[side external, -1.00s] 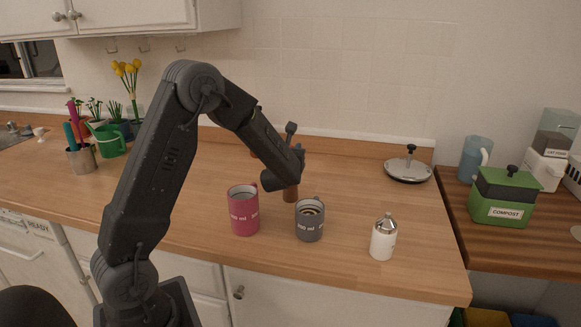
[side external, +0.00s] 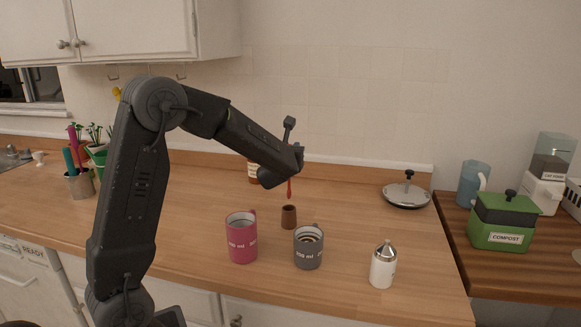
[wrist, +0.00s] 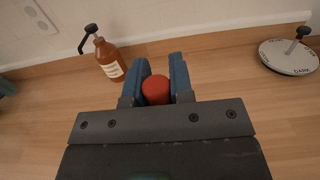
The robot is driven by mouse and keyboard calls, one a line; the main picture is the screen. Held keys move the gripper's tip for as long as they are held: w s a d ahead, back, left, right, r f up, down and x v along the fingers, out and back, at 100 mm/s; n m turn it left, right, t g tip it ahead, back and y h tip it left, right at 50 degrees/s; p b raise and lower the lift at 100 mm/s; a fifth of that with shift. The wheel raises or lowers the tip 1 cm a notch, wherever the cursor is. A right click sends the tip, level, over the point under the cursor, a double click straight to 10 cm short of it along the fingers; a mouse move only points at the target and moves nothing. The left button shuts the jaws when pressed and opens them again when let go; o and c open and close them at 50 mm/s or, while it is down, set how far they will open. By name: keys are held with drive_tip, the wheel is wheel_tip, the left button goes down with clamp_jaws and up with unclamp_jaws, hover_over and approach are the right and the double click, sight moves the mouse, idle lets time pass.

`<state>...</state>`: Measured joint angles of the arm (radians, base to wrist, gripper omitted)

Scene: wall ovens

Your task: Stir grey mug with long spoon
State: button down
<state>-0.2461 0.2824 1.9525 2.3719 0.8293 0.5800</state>
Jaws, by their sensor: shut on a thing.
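My gripper (side external: 291,176) is shut on a red-handled utensil (side external: 290,188), which appears to be the long spoon. Its round red end shows between my blue fingers in the wrist view (wrist: 156,90). The spoon hangs roughly upright above a small brown cup (side external: 289,217); how far its lower end reaches is hard to tell. The grey mug (side external: 308,248) stands on the counter, in front and slightly right of the brown cup. Its open top shows rings inside. My gripper is above and behind the grey mug, apart from it.
A pink mug (side external: 242,238) stands left of the grey one. A white shaker (side external: 383,265) is to the right. A green compost bin (side external: 503,222) stands on the right counter.

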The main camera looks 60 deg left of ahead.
drive_tip(key=s+d+r+n, duration=0.1)
drive_tip(key=s+d+r, duration=0.15)
drive_tip(key=d, duration=0.55)
drive_tip(key=s+d+r, duration=0.2)
drive_tip(key=s+d, duration=0.2)
drive_tip(key=d, duration=0.4)
wheel_tip(320, 180, down, 12)
drive_tip(key=shift+w+n, duration=0.2)
drive_tip(key=shift+n, duration=0.1)
drive_tip(key=shift+a+f, duration=0.1)
drive_tip(key=shift+w+a, duration=0.1)
idle(0.5)
